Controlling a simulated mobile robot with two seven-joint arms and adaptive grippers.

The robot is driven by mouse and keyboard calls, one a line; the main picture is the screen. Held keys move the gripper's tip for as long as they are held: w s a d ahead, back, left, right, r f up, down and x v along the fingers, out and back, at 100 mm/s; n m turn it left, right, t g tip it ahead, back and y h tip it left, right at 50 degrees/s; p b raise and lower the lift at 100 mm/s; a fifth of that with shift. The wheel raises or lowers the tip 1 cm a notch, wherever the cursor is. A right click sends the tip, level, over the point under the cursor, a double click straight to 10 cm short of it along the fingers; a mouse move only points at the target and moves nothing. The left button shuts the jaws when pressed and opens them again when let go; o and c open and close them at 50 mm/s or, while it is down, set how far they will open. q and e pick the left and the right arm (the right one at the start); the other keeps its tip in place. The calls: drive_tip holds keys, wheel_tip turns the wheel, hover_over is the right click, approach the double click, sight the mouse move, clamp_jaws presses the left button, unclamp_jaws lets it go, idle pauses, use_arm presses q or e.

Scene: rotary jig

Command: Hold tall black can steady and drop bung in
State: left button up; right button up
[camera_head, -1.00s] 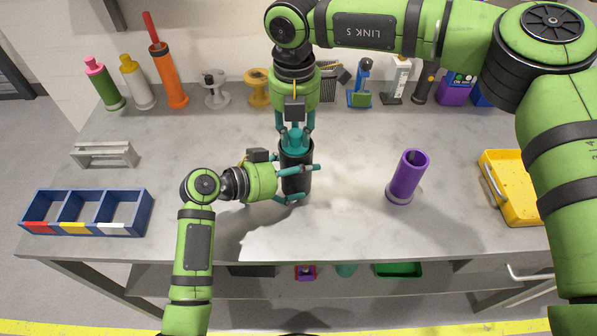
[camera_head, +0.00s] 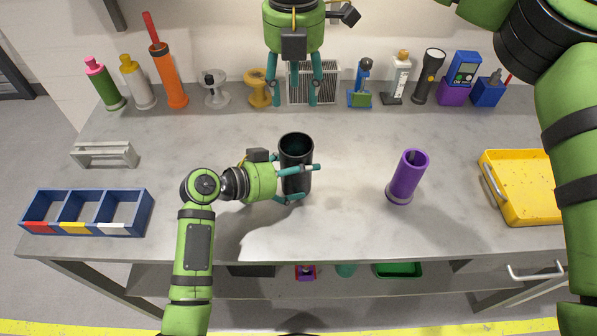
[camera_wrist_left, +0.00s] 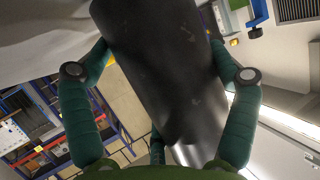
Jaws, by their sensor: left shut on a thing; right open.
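The tall black can (camera_head: 296,155) stands upright on the grey table, left of the purple tube. My left gripper (camera_head: 292,184) is shut around the can's side. In the left wrist view the can (camera_wrist_left: 165,70) fills the middle, with the left gripper's fingers (camera_wrist_left: 160,100) on both sides of it. My right gripper (camera_head: 295,92) is open and empty, above and behind the can. The bung is not visible now; the can's mouth shows dark and its inside cannot be made out.
A purple tube (camera_head: 407,177) stands to the right, with a yellow tray (camera_head: 530,205) at the right edge. A blue three-part bin (camera_head: 138,215) and a grey bracket (camera_head: 104,155) lie on the left. Bottles, spools and tools line the back. The table's front middle is clear.

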use_arm(q)
drive_tip(key=shift+f, duration=0.1)
use_arm(e)
drive_tip(key=shift+r, duration=0.8)
use_arm(q)
drive_tip(key=o, duration=0.9)
drive_tip(key=shift+o, duration=0.2)
drive_tip(key=shift+a, duration=0.1)
drive_tip(key=v, duration=1.2)
